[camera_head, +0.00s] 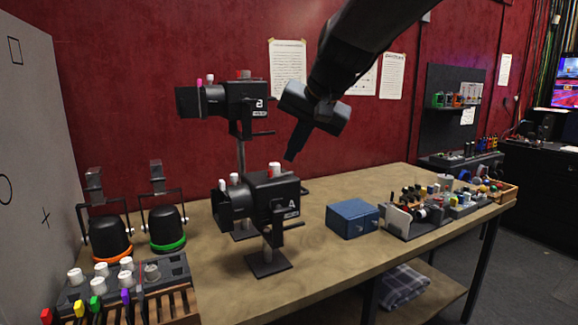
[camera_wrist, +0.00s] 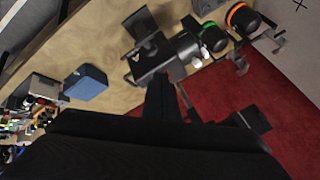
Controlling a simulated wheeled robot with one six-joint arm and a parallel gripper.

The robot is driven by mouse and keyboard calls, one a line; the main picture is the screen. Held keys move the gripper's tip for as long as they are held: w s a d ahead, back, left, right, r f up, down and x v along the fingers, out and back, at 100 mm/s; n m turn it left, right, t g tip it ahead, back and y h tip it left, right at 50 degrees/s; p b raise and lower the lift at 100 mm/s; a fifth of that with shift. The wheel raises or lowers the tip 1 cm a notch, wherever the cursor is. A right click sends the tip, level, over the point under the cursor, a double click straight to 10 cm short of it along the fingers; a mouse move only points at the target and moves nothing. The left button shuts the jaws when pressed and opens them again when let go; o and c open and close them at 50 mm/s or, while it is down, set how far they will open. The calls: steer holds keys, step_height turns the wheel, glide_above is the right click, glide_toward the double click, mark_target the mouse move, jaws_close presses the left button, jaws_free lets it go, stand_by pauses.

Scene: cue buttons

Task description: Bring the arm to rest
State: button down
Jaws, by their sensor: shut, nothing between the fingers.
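My gripper (camera_head: 290,157) hangs in the air at the centre of the head view, pointing down, its fingers shut and empty. It is above and a little right of the black camera marked A (camera_head: 272,196), which stands on the table, and apart from it as far as the head view shows. The black camera marked B (camera_head: 230,106) is on a taller stand behind, to the left of my gripper. In the wrist view my gripper (camera_wrist: 162,82) reaches up into the middle, with a black camera (camera_wrist: 150,62) just beyond it.
The wooden table (camera_head: 330,264) holds a blue box (camera_head: 352,218), a crowded rack of small parts (camera_head: 425,212) at right, and two black lamps, one with an orange ring (camera_head: 108,236), one with a green ring (camera_head: 166,227). The red wall is behind.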

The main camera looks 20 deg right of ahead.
steer(key=shift+s+a+r, duration=0.1)
steer(key=shift+s+r, duration=0.3)
steer(key=shift+r, duration=0.1)
